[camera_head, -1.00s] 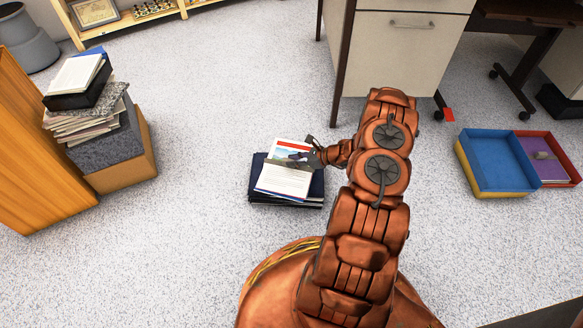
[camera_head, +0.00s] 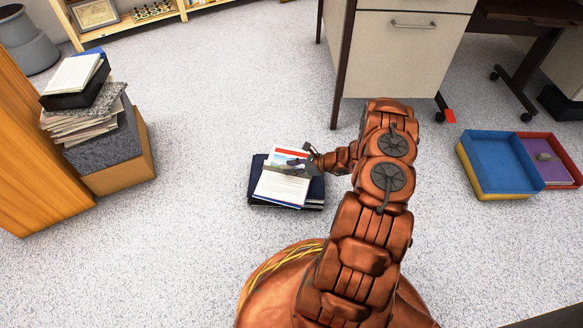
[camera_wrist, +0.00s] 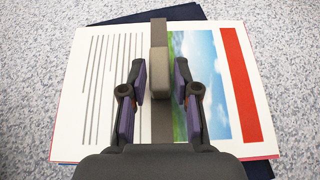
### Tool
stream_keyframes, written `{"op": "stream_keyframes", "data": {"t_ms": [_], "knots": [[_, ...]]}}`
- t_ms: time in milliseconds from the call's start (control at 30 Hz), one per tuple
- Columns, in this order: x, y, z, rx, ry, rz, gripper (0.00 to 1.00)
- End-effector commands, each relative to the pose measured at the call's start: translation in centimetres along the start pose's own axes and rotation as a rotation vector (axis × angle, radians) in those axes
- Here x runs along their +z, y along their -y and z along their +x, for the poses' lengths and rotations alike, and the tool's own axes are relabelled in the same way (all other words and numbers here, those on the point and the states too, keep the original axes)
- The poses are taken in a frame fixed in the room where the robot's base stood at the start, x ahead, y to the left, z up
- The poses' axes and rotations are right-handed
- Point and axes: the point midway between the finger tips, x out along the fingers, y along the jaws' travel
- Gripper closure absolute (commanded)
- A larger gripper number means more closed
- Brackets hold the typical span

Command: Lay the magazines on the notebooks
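A magazine (camera_head: 283,188) with a white text page, a landscape picture and a red stripe lies on a stack of dark navy notebooks (camera_head: 317,191) on the floor. In the wrist view the magazine (camera_wrist: 95,90) covers most of the stack, and navy corners (camera_wrist: 185,12) show beyond its edges. A grey-brown strip with a raised bar (camera_wrist: 158,50) crosses the magazine's middle. My gripper (camera_head: 308,162) is just over the magazine. In the wrist view my gripper's fingers (camera_wrist: 160,85) stand apart on either side of the bar, with gaps visible. How many magazines lie there is unclear.
A cardboard box (camera_head: 125,175) at left bears piled papers and books beside an orange wooden panel (camera_head: 35,150). A blue-and-yellow tray (camera_head: 497,165) and a red tray (camera_head: 560,172) lie at right. A desk (camera_head: 400,55) stands behind. Open floor surrounds the notebooks.

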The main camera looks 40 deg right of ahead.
Motion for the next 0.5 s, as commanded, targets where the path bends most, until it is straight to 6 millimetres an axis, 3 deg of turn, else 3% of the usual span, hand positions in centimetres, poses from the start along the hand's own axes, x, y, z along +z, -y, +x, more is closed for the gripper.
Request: {"op": "stream_keyframes", "data": {"t_ms": [133,500], "knots": [[-0.02,-0.02,0.02,0.000,0.000,0.000,0.53],[0.11,-0.03,-0.07,0.000,-0.001,0.000,0.53]]}}
